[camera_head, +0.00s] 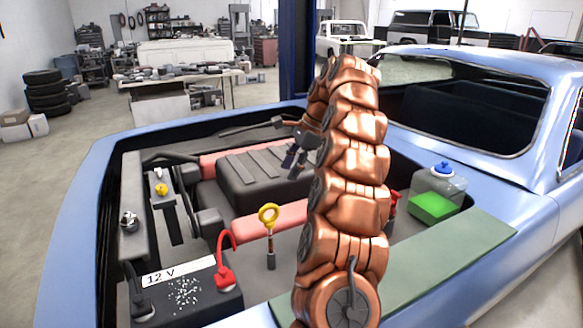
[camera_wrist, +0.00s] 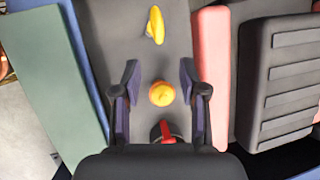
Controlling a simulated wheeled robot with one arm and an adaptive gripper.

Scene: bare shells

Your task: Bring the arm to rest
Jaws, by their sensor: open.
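My copper-coloured arm rises through the middle of the head view and curls over at the top. My gripper (camera_head: 297,152) hangs from it above the engine bay, in front of the black ribbed engine cover. In the wrist view my gripper (camera_wrist: 159,78) has its two fingers spread wide, with nothing held. A yellow round cap (camera_wrist: 162,93) appears between the fingers but lower down; how far below I cannot tell. The arm hides part of the bay in the head view.
A yellow ring-handled dipstick (camera_head: 268,214), a 12 V battery (camera_head: 185,292) with a red clamp (camera_head: 224,278), and a reservoir (camera_head: 438,190) with a blue cap stand in the bay. A green panel (camera_head: 440,250) covers the right fender. Open air surrounds the raised arm.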

